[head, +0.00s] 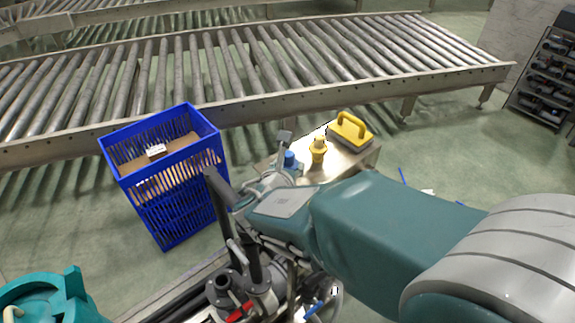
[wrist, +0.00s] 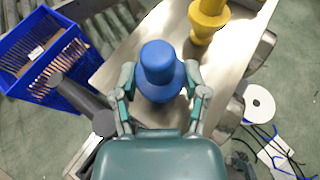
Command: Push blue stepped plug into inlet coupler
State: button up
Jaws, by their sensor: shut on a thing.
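The blue stepped plug (wrist: 159,68) is between the fingers of my gripper (wrist: 160,88) in the wrist view, and the fingers are shut on it. Its narrower round top faces the camera. In the head view the plug (head: 291,160) shows small at the end of my arm, over the left part of the metal table (head: 357,160), with my gripper (head: 284,170) partly hidden by my own wrist. I cannot tell whether the plug touches the table. I cannot make out the inlet coupler for certain in either view.
A yellow stepped piece (head: 319,150) stands on the table right of the plug. A yellow-handled block (head: 350,131) sits behind it. A blue crate (head: 168,190) holding a cardboard box stands left. Dark pipework (head: 225,290) lies below my arm. A roller conveyor (head: 250,75) runs behind.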

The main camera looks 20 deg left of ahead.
jog(key=shift+r, duration=0.4)
notch_tip(320, 180, up, 2)
jog(key=shift+r, duration=0.2)
jog(key=s+d+r, duration=0.8)
jog(key=s+r, duration=0.2)
jog(key=s, duration=0.1)
send_near(288, 156)
jog(key=a+f, duration=0.1)
jog(key=a, duration=0.2)
jog(key=a+f, duration=0.8)
jog(key=f, duration=0.3)
jog(key=s+a+f, duration=0.2)
jog(key=f, duration=0.7)
jog(key=s+a+f, duration=0.2)
jog(key=f, duration=0.7)
jog(key=s+a+f, duration=0.2)
jog(key=f, duration=0.7)
jog(key=shift+a, duration=0.2)
